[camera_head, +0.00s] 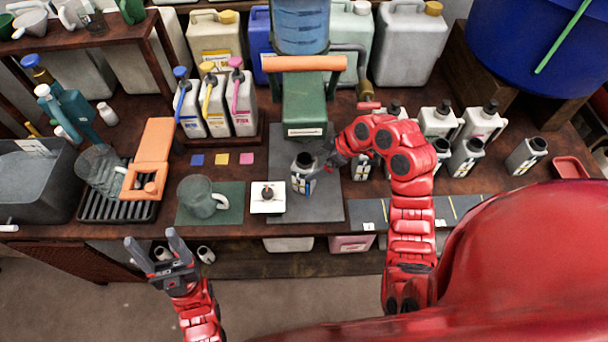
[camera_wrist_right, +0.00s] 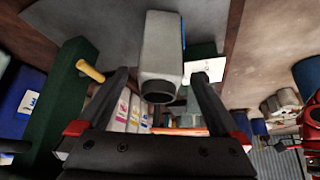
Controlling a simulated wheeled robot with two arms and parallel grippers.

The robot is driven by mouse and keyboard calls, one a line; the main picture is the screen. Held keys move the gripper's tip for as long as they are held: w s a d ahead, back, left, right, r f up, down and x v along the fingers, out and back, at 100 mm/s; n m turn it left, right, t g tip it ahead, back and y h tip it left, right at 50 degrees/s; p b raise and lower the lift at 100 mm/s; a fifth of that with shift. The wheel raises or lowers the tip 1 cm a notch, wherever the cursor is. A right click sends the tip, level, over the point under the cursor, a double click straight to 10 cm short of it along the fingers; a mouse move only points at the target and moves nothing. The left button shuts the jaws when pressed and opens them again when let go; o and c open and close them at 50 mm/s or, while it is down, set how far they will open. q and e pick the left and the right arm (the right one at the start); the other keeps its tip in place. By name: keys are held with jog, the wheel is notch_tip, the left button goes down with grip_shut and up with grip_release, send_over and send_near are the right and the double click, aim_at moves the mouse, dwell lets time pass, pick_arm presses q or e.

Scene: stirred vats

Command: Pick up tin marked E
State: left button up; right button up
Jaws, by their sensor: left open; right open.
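A small pale tin (camera_head: 303,176) with a black cap stands on the grey mat in front of the green dispenser. A blue-and-white label shows low on it, but I cannot read a letter. My right gripper (camera_head: 322,168) is open at the tin's right side. In the right wrist view the tin (camera_wrist_right: 162,50) shows between and beyond the open fingers of that gripper (camera_wrist_right: 160,78); I cannot tell whether they touch it. Similar tins (camera_head: 467,157) stand to the right, their letters unreadable. My left gripper (camera_head: 158,250) is open and empty in front of the bench.
The green dispenser (camera_head: 305,105) stands right behind the tin. A white scale (camera_head: 267,197) and a glass mug (camera_head: 202,196) are to its left. Several capped bottles (camera_head: 215,103) stand behind them. A red tray (camera_head: 571,167) lies at the far right.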

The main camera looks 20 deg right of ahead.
jog(key=shift+x, duration=0.95)
jog(key=p+x, duration=0.1)
jog(key=x, duration=0.4)
jog(key=shift+f, duration=0.1)
grip_shut()
